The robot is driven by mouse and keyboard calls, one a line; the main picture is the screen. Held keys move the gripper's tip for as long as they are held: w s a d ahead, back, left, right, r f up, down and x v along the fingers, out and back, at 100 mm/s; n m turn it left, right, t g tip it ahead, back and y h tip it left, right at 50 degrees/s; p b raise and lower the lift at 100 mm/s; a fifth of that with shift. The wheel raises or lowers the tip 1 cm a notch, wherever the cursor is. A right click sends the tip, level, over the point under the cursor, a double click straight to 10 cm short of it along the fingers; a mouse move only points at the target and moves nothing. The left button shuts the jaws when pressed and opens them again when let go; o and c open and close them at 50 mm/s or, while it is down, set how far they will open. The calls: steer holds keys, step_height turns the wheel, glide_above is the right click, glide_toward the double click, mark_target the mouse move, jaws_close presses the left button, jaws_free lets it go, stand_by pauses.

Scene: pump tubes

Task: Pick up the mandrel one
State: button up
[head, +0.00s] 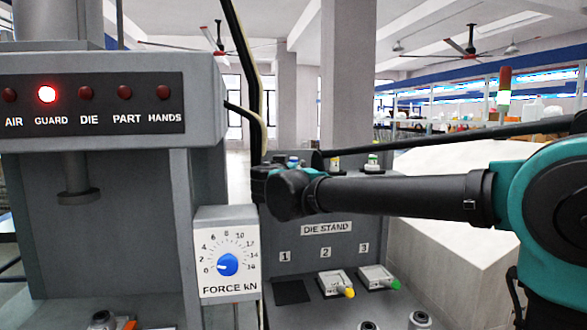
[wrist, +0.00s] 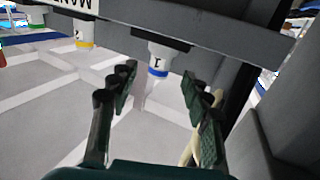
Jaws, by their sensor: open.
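In the wrist view, mandrel one (wrist: 157,62) hangs from a grey rack bar. It has a white body marked 1, a blue band and a thin pale rod below. My gripper (wrist: 159,82) is open, with one finger on each side of the mandrel's lower part. Gaps show between the mandrel and both fingers; how far away it is in depth is hard to tell. In the head view my arm's end covers the fingers and most of mandrel one; a small blue part (head: 293,161) shows above the wrist.
A yellow-banded mandrel (wrist: 84,32) hangs left of mandrel one. In the head view, the yellow (head: 334,163) and green (head: 372,161) ones show behind my arm. The die stand (head: 327,227) and the grey press (head: 100,75), with its GUARD lamp lit, stand close by.

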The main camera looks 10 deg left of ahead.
steer(key=shift+w+a, duration=0.15)
steer(key=shift+w, duration=2.5)
jaws_close()
